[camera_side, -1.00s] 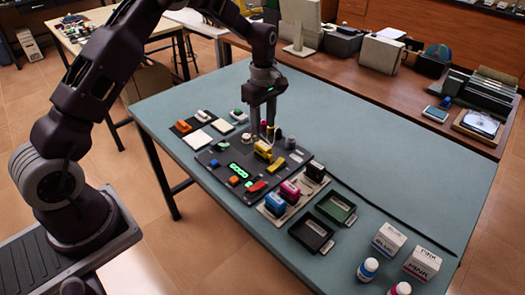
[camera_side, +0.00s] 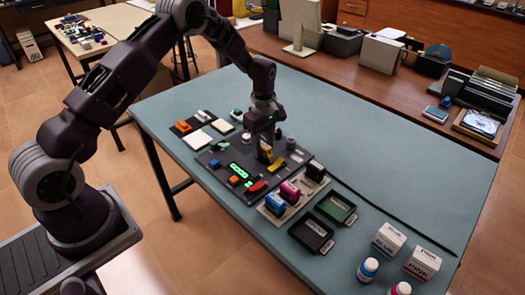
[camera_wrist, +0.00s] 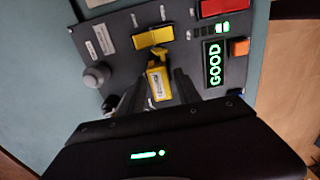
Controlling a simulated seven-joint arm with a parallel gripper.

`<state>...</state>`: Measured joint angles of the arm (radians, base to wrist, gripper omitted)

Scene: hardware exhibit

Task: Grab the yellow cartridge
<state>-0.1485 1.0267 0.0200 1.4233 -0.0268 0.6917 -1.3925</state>
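The yellow cartridge (camera_side: 268,154) stands on the dark control panel (camera_side: 215,162) in the side view, partly hidden by my gripper (camera_side: 265,140). In the wrist view the yellow cartridge (camera_wrist: 158,83) has a white label and lies between the two dark fingers of my gripper (camera_wrist: 162,80). The fingers are apart, one on each side of it and close to it. I cannot tell whether they touch it. The cartridge appears to be at panel level, not clearly lifted.
A yellow panel part (camera_wrist: 153,38) lies just beyond the cartridge. A green GOOD display (camera_wrist: 214,63) and a grey knob (camera_wrist: 96,76) flank it. A tray holds blue (camera_side: 275,205), magenta (camera_side: 290,190) and black (camera_side: 315,171) cartridges.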

